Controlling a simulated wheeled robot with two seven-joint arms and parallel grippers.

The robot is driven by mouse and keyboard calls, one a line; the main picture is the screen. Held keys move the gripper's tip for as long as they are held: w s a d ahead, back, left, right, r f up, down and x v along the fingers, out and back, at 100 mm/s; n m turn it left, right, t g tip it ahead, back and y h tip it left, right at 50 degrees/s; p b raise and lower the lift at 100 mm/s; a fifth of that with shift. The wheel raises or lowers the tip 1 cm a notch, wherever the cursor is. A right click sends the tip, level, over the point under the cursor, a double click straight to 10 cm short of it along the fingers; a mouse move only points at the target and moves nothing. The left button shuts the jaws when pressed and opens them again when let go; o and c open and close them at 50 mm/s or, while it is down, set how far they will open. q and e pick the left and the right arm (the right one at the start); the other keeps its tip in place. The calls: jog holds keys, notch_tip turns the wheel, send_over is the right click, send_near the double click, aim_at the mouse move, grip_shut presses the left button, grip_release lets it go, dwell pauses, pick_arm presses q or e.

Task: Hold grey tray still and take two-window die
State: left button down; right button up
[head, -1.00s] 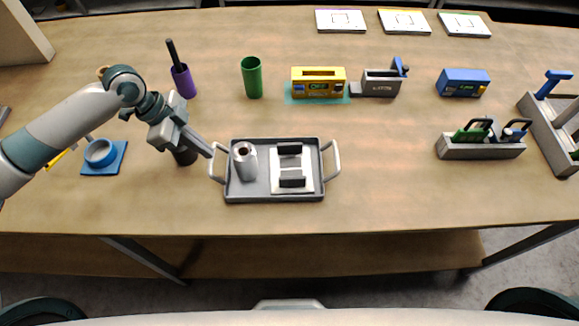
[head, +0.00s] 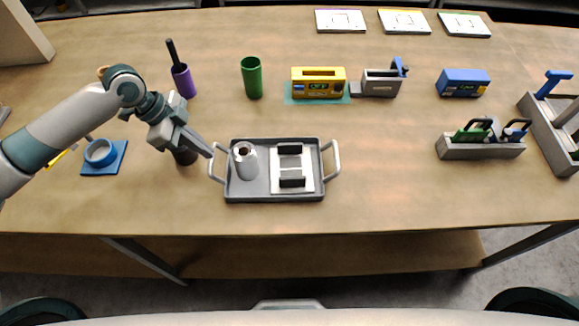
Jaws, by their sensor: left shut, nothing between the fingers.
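The grey tray (head: 262,198) stands in the middle front of the table in the head view, with a light looped handle at each end. On it are a silver cylinder (head: 245,163) with a dark hole on top and a white plate (head: 292,160) bearing two dark blocks. My left gripper (head: 210,154) is shut and empty, with its tips close by the tray's left handle; I cannot tell whether they touch it. My right gripper is not in view. I cannot make out which piece is the two-window die.
A grey rack (head: 481,150) with green and blue handled pieces stands to the right. Behind are a yellow box (head: 318,74), a grey block (head: 381,88), a blue box (head: 464,83) and a green cup (head: 252,80). The table between tray and rack is clear.

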pick_arm(q)
jog(key=shift+f+b, duration=0.3)
jog(key=shift+f, duration=0.6)
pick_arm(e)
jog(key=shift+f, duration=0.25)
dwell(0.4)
pick_arm(q)
jog(key=shift+s, duration=0.1)
dwell(1.4)
jog(key=shift+f, duration=0.1)
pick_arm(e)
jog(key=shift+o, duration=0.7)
